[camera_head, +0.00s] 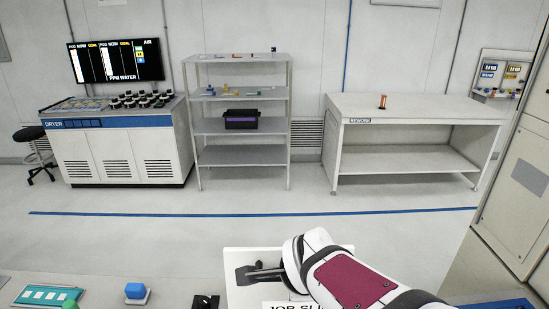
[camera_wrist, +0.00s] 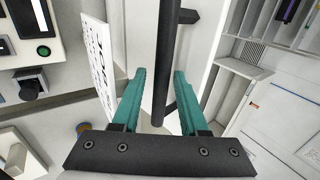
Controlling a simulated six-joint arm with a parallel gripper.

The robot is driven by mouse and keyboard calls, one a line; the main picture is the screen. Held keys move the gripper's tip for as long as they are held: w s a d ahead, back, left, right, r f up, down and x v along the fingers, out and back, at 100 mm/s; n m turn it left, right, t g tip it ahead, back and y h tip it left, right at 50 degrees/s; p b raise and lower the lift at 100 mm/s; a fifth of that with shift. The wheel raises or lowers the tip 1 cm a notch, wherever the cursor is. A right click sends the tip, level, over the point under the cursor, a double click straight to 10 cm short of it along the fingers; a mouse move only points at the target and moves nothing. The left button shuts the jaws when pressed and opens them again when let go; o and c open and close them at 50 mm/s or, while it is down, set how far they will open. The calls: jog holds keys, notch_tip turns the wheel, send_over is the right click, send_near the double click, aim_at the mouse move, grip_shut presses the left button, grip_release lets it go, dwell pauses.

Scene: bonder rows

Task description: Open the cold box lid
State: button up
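A white upright panel (camera_head: 236,262) stands at the front of the head view. It may be the cold box lid, but I cannot tell for sure. A dark bar, like a handle (camera_wrist: 166,50), runs down the wrist view in front of a white surface (camera_wrist: 200,50). My gripper (camera_wrist: 159,73) has its two teal fingers apart, with the bar between them in the picture. A gap shows on the left of the bar; I cannot tell if the right finger touches it. In the head view my gripper (camera_head: 262,272) is partly hidden by my wrist.
A job slip sign (camera_wrist: 98,60) stands left of the fingers. A control panel with a green button (camera_wrist: 43,50) is at far left. A blue button (camera_head: 135,290) and a teal tray (camera_head: 48,295) lie at front left. A rework bench (camera_head: 420,108) and shelf (camera_head: 240,155) stand behind open floor.

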jog(key=shift+o, duration=0.3)
jog(key=shift+r, duration=0.15)
jog(key=shift+r, duration=0.15)
jog(key=v, duration=1.5)
jog(key=shift+s, duration=0.15)
jog(key=shift+r, duration=0.15)
jog(key=s+d+f+n+g+y, duration=0.1)
jog(key=s+f+n+g, duration=0.6)
jog(key=s+f+n, duration=0.5)
jog(key=s+f, duration=0.4)
jog(key=shift+s+d+f+y, duration=0.2)
jog(key=shift+d+f+y, duration=0.1)
jog(key=shift+f+y, duration=0.1)
